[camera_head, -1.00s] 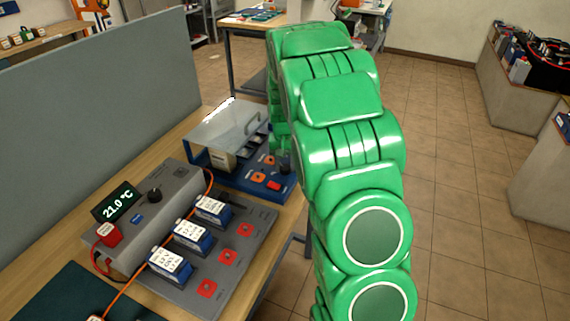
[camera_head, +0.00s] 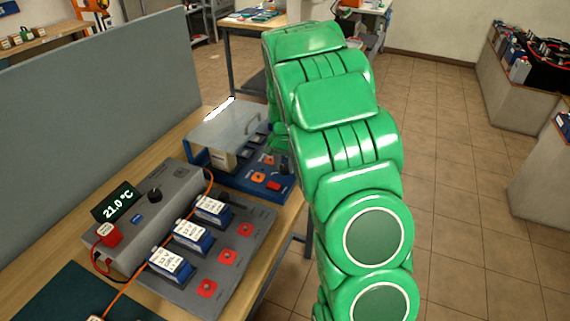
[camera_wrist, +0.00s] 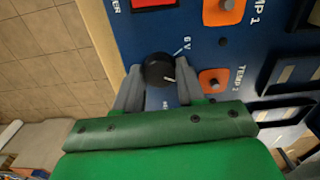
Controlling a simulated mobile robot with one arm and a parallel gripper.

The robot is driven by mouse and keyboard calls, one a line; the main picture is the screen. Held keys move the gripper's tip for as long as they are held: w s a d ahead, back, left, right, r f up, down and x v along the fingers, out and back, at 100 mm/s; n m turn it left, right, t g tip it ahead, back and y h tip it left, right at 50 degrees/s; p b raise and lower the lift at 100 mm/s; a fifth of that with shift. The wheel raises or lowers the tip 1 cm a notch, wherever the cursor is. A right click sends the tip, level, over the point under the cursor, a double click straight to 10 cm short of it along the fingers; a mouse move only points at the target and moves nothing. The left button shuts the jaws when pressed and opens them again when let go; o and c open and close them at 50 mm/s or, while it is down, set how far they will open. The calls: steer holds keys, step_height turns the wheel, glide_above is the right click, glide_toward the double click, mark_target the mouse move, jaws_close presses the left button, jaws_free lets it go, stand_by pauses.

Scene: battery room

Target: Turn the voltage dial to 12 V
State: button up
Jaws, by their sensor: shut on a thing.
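The voltage dial (camera_wrist: 158,68) is a round black knob on a blue panel (camera_wrist: 205,60). In the wrist view my gripper (camera_wrist: 158,82) has its grey fingers on either side of the knob and is shut on it. A white pointer mark on the knob points down and to the right in that view, away from the "6 V" label above it. Another label below the knob is mostly covered by the gripper. No 12 V label can be read. In the head view my green arm reaches over the blue unit (camera_head: 232,179) and hides the gripper.
The panel carries orange terminals (camera_wrist: 214,80) and a red switch (camera_wrist: 153,3). A grey tester (camera_head: 160,205) reading 21.0 °C and several batteries (camera_head: 190,235) stand nearer on the bench.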

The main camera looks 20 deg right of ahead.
mark_target(285, 167)
steer(key=o, duration=1.1)
steer(key=shift+c, duration=0.2)
steer(key=shift+r, duration=3.9)
